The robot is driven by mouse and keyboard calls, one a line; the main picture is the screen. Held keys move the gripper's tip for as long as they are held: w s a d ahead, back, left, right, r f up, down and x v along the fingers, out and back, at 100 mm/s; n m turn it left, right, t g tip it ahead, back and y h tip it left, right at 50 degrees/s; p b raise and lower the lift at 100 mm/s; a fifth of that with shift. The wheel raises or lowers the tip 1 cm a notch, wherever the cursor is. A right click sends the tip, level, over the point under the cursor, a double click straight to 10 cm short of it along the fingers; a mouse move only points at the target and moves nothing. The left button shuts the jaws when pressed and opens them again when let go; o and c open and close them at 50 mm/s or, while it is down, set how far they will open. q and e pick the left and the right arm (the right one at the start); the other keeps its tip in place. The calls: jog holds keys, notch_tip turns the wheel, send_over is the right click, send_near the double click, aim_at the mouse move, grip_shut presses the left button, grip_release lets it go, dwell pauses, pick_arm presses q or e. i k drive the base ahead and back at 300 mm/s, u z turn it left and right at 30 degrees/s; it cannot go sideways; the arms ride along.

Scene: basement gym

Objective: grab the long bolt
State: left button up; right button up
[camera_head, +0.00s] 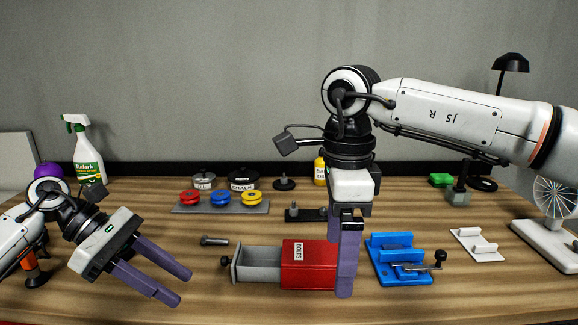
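A grey bolt (214,240) lies on its side on the wooden table, just behind a pulled-out grey drawer (258,264). The drawer belongs to a red box (308,265) labelled BOLTS; I see nothing inside its visible part. My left gripper (181,287) is open and empty, its purple fingers pointing right and down, left of the drawer and nearer me than the bolt. My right gripper (345,285) points straight down at the red box's right end, seen almost edge-on. One finger largely covers the other, so its opening is hidden, as is any contact with the box.
A blue fixture (398,258) with a dark-knobbed lever stands right of the red box, and a white bracket (477,244) beyond it. A grey tray (258,207) with coloured spools lies behind the bolt. A spray bottle (88,160) stands at the back left.

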aim_at(205, 240)
jog(key=k, duration=1.15)
